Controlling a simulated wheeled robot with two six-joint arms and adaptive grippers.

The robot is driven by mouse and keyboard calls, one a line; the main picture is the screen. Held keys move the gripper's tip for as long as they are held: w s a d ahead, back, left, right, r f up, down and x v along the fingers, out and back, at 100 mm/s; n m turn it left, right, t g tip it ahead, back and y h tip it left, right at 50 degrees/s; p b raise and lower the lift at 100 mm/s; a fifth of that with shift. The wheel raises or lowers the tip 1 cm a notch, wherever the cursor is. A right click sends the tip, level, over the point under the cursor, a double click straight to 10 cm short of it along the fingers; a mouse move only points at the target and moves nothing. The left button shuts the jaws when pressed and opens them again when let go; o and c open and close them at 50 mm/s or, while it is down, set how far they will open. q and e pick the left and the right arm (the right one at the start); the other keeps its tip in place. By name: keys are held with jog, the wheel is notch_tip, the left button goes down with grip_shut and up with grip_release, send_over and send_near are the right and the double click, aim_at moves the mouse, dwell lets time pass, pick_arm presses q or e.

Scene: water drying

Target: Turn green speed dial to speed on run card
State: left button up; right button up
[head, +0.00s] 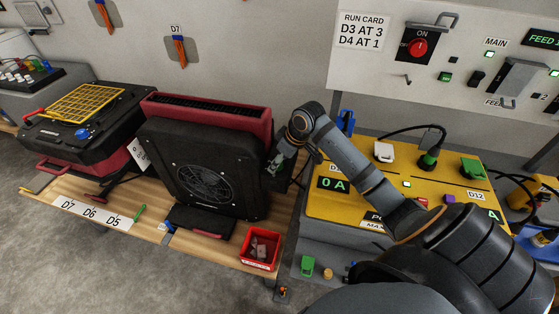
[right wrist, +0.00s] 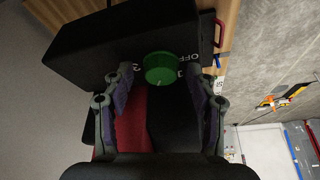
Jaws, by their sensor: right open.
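The green speed dial (right wrist: 159,68) sits on the dark side of the fan unit, between the two fingers of my right gripper (right wrist: 160,85). The fingers are apart on either side of it, and I see no clear contact. Lettering "OFF" and other marks, partly hidden, ring the dial; a small pale mark shows on its near edge. In the head view my right gripper (head: 279,161) is at the right side of the black and red fan unit (head: 200,170) and largely covers the dial. The run card (head: 362,31) reads "D3 AT 3, D4 AT 1". My left gripper is out of view.
A red bin (head: 259,249) with small items stands on the wooden bench in front of the fan unit. A yellow-topped panel (head: 325,206) with a "0 A" display lies right, under my forearm. Another red and black unit (head: 85,125) stands left.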

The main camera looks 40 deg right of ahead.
jog(key=c, duration=1.2)
jog(key=shift+o, duration=0.2)
jog(key=shift+r, duration=0.1)
jog(key=shift+r+n+p, duration=0.15)
jog(key=shift+n+p, duration=0.65)
jog(key=shift+p, duration=0.15)
jog(key=shift+w+d+n+g+y+p, duration=0.15)
jog(key=shift+n+g+y+p, duration=0.15)
jog(key=shift+n+y+p, duration=0.7)
jog(key=n+g, duration=0.1)
jog(key=n, duration=0.3)
jog(key=shift+w+d, duration=0.1)
jog(key=shift+w, duration=0.05)
jog(key=shift+w+f+n+g+y, duration=0.15)
jog(key=shift+n+g, duration=0.3)
jog(key=shift+n, duration=0.55)
jog(key=shift+s+f+n+g+y, duration=0.15)
jog(key=shift+n+g, duration=0.3)
jog(key=shift+n, duration=0.55)
jog(key=shift+w+r, duration=0.1)
